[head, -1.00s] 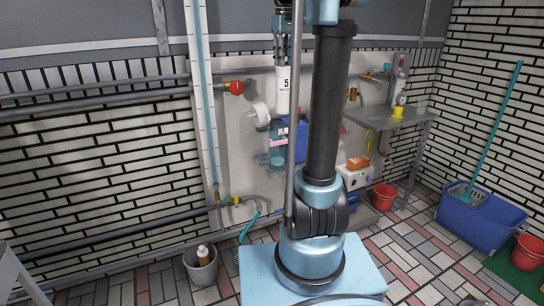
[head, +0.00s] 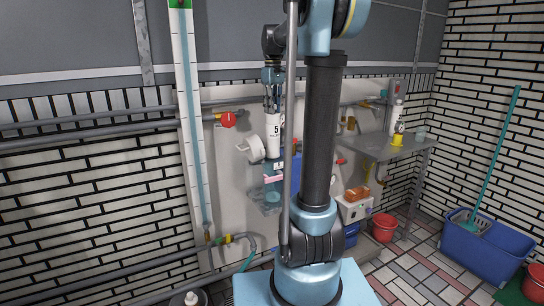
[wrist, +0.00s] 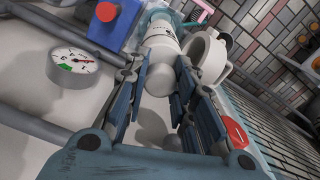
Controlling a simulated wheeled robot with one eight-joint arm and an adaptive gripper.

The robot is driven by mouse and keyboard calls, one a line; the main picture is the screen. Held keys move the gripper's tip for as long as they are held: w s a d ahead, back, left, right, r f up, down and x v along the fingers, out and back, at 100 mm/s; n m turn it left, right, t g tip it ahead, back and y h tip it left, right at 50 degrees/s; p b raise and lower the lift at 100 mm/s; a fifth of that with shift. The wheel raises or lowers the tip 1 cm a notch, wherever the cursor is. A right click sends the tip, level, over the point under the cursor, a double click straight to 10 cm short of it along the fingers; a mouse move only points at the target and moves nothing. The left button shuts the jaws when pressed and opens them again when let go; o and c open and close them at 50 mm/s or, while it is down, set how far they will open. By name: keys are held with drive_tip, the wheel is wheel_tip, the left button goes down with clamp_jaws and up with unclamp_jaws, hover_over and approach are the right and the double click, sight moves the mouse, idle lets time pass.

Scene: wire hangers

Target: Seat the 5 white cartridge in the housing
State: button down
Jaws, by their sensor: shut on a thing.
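The white cartridge (head: 274,135), marked with a black 5, hangs upright in my gripper (head: 272,105) in the head view. My gripper is shut on its upper end.
A white ring-shaped part (head: 250,149) sticks out close left of the cartridge. A red valve (head: 228,119) is on the pipe further left. The wrist view shows a gauge (wrist: 74,66) and a blue box with a red knob (wrist: 107,12). A grey shelf (head: 385,146) is at right.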

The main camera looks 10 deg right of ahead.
sight(273, 151)
wheel_tip(273, 151, down, 20)
drive_tip(key=shift+s+r, duration=0.1)
drive_tip(key=shift+r, duration=0.15)
idle(0.3)
drive_tip(key=c, duration=1.3)
unclamp_jaws()
drive_tip(key=shift+c, duration=0.2)
